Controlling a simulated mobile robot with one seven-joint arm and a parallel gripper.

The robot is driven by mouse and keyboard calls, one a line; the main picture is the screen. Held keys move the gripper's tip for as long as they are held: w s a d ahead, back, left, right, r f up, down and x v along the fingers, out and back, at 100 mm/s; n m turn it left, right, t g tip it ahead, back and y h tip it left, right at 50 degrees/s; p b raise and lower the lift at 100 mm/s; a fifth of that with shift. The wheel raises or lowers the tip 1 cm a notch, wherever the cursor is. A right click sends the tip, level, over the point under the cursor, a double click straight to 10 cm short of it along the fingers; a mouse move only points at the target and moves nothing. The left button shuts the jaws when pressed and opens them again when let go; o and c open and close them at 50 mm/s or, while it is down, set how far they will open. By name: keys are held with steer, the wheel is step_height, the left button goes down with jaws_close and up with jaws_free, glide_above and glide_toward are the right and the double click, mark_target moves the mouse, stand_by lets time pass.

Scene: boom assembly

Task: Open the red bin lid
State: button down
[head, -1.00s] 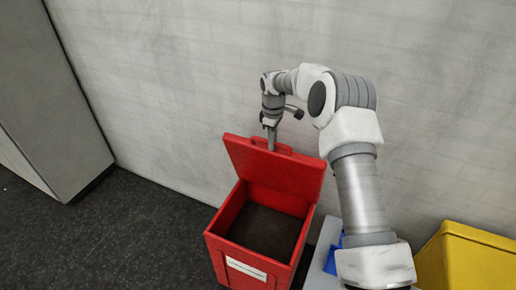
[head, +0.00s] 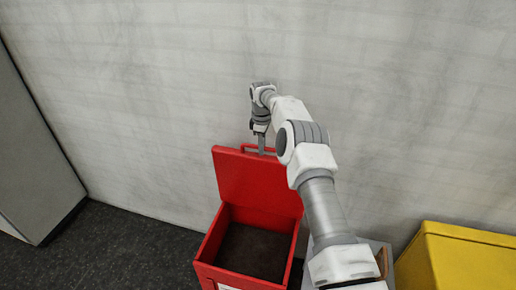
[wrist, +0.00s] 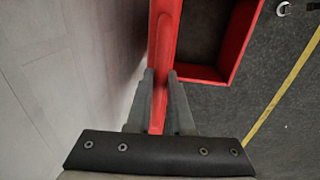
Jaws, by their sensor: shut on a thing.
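The red bin (head: 210,250) stands on the floor against the wall, with a dark, empty-looking inside. Its red lid (head: 250,185) is raised, standing nearly upright at the wall side of the opening. A red handle loop (head: 246,149) shows at the lid's top edge. My gripper (head: 261,149) is at that top edge, by the handle. In the wrist view my gripper (wrist: 159,100) has one finger on each side of the red lid's edge (wrist: 163,50) and is shut on it; the handle itself is hard to make out there. The bin's opening (wrist: 205,35) lies to the right of the lid.
A yellow bin (head: 465,262) stands at the right. A grey cabinet (head: 30,150) is at the left. The pale wall (head: 150,100) is close behind the lid. Dark floor (head: 110,250) is free left of the bin. A yellow floor line (wrist: 285,90) shows in the wrist view.

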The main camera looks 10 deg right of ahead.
steer(key=shift+w+d+f, duration=0.25)
steer(key=shift+w+d, duration=0.1)
steer(key=shift+d, duration=0.05)
steer(key=shift+w, duration=0.1)
steer(key=c, duration=0.8)
jaws_free()
steer(key=shift+w+d, duration=0.1)
steer(key=shift+w, duration=0.05)
steer(key=shift+r, duration=0.15)
steer(key=shift+a+r, duration=0.25)
steer(key=shift+r, duration=0.25)
step_height(320, 180, up, 16)
steer(key=s+p, duration=0.1)
steer(key=p, duration=0.3)
steer(key=shift+a+r, duration=0.15)
